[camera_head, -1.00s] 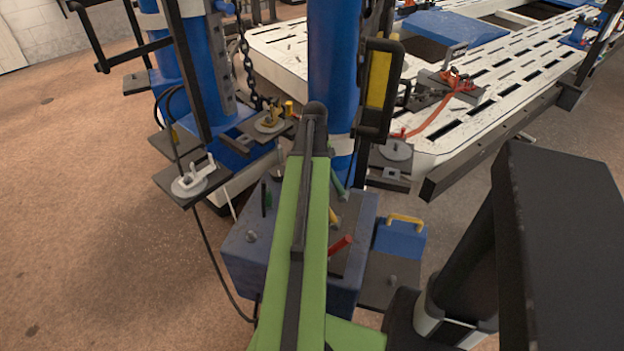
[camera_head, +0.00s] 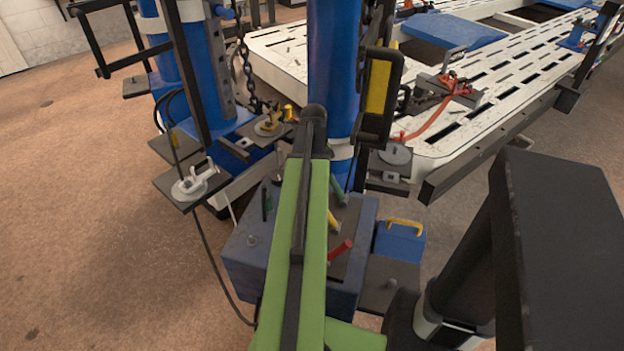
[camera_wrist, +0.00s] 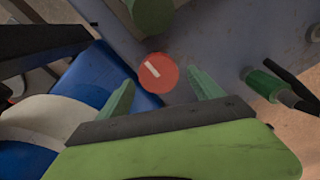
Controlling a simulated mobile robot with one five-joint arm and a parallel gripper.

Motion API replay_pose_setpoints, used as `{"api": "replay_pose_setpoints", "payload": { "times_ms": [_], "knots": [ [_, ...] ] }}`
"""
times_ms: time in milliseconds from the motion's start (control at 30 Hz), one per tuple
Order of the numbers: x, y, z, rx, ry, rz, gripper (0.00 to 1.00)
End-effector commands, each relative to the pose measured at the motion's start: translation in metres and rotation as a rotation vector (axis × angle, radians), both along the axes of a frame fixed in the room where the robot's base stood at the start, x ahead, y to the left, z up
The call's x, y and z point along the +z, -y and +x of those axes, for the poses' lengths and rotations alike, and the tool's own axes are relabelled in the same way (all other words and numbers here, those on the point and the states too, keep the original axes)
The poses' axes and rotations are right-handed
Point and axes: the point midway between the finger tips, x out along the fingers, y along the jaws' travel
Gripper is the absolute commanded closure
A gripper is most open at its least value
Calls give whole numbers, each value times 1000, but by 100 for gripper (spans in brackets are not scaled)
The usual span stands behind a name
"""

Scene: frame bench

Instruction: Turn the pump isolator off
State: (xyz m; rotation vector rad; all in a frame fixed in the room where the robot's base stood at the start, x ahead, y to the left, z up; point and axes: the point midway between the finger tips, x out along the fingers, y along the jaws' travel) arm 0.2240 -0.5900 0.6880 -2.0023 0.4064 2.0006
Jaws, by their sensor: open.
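A round red knob (camera_wrist: 161,82) with a short white bar, likely the pump isolator, shows in the wrist view on a blue-grey panel (camera_wrist: 225,35). Its white bar slants from upper left to lower right. My gripper (camera_wrist: 160,76) is open, with a green finger on each side of the knob in the picture. No contact shows, and the depth between fingertips and knob cannot be told. In the head view my green arm covers part of the blue-grey pump box (camera_head: 245,270); the knob and my fingertips cannot be made out there.
Red (camera_head: 341,251), yellow (camera_head: 333,221) and green (camera_head: 338,190) levers stand on the box. A dark green cylinder (camera_wrist: 152,14) and a green hose fitting (camera_wrist: 264,84) flank the knob. A blue column (camera_head: 333,60) and a blue case (camera_head: 399,241) stand close by.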

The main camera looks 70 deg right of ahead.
Motion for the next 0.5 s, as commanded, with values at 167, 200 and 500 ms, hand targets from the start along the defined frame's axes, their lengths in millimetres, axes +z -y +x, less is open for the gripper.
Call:
{"api": "replay_pose_setpoints", "payload": {
  "times_ms": [167,200,500],
  "knots": [
    [40,0,0,0,0,0,24],
    [49,0,0,0,0,0,24],
    [116,0,1,0,1,0,24]
  ]
}}
